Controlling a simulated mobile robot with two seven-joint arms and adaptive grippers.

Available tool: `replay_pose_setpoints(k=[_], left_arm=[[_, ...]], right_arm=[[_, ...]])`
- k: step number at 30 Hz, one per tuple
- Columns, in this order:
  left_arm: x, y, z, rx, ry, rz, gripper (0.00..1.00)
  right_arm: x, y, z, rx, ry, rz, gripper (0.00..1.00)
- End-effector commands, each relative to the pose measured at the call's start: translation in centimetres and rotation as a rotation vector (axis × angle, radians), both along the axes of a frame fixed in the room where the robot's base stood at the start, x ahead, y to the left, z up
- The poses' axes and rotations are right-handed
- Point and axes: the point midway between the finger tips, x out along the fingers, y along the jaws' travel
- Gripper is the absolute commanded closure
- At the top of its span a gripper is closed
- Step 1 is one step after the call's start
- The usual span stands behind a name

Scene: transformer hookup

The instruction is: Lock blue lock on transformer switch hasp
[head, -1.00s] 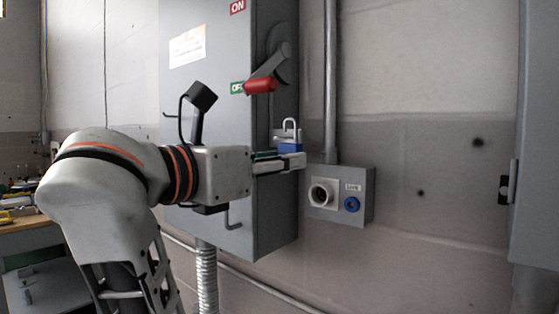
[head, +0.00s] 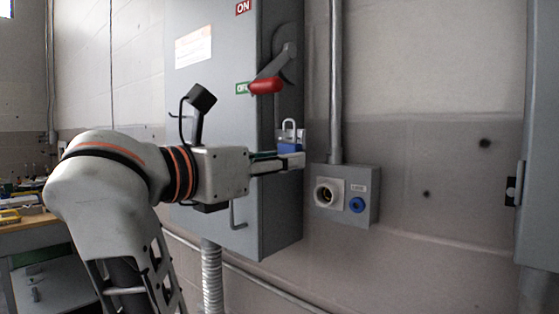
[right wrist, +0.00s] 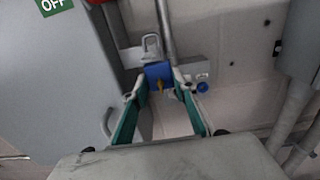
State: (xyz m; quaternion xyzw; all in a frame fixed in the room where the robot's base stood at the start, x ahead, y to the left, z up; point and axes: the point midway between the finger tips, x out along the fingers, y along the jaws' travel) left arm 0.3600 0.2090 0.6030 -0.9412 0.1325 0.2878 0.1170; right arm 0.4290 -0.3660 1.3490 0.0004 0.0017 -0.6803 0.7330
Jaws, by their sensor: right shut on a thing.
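The blue lock (head: 289,146) has a pale metal shackle that points up. My right gripper (head: 291,159) is shut on its blue body, beside the right side of the grey switch box. In the right wrist view the lock (right wrist: 158,72) sits between the two fingertips (right wrist: 156,86), with a brass-coloured key or part on its near face. The switch hasp appears to be the grey metal plate (right wrist: 132,56) next to the shackle; I cannot tell whether the shackle passes through it. The red-handled switch lever (head: 266,86) points down toward the OFF label. My left gripper is not in view.
The grey switch box (head: 225,130) fills the middle. A small outlet box (head: 367,190) with a round socket and a blue part is on the wall to its right, under a vertical conduit (head: 335,80). Another grey cabinet (head: 540,150) stands at the far right.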

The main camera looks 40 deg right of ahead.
Motion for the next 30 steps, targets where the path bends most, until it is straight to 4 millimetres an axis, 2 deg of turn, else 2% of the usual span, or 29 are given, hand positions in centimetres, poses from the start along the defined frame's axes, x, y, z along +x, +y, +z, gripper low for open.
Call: replay_pose_setpoints(k=[10, 30], left_arm=[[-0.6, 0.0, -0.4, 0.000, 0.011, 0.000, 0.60], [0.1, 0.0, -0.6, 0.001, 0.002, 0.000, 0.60]], right_arm=[[0.0, 0.0, -0.2, 0.000, 0.000, 0.000, 0.99], [0.0, 0.0, -1.1, 0.000, 0.000, 0.000, 0.99]])
